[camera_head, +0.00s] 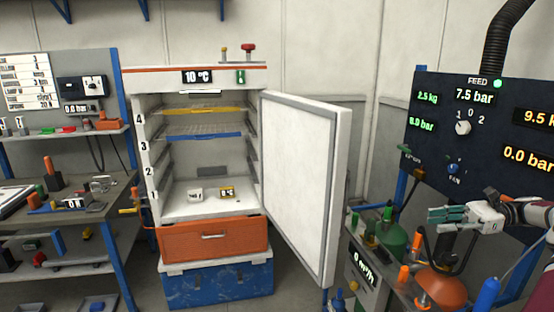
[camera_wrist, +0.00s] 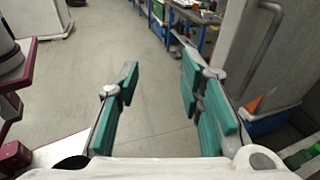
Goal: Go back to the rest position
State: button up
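My gripper (camera_head: 447,214) is at the right side of the head view, in front of the dark feed panel. Its fingers point left. In the wrist view my gripper (camera_wrist: 158,90) has its teal finger pads spread wide apart. Only grey floor shows between them, so it is open and empty. No part of my gripper is seen touching anything.
A white cabinet (camera_head: 197,78) stands with its door (camera_head: 303,180) swung open toward me. The feed panel (camera_head: 424,105) is at the right, above green and orange-topped items. A cluttered workbench (camera_head: 95,212) stands at the left. Floor (camera_wrist: 145,60) is clear behind.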

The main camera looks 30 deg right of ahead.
jog(key=w+a+r+n+g+h, duration=0.35)
jog(key=w+a, duration=0.25)
jog(key=a, duration=0.5)
jog(key=w+a+r+n+g+h, duration=0.2)
jog(key=w+a+r+n+g, duration=0.3)
jog(key=a, duration=0.7)
jog(key=s+a+r+n+h, duration=0.25)
jog(key=a+n+h, duration=0.2)
jog(key=a, duration=0.85)
jog(key=s+a+n+t+h, duration=0.2)
jog(key=s+a+n, duration=0.3)
jog(key=s, duration=0.3)
jog(key=s+a+r+n+t+h, duration=0.1)
jog(key=s+a+n+t+h, duration=0.1)
jog(key=s+a+n, duration=0.3)
jog(key=s+a+t, duration=0.1)
jog(key=s, duration=0.2)
jog(key=shift+s+a+r+n+t, duration=0.25)
jog(key=shift+n+t, duration=0.1)
jog(key=shift+n, duration=0.05)
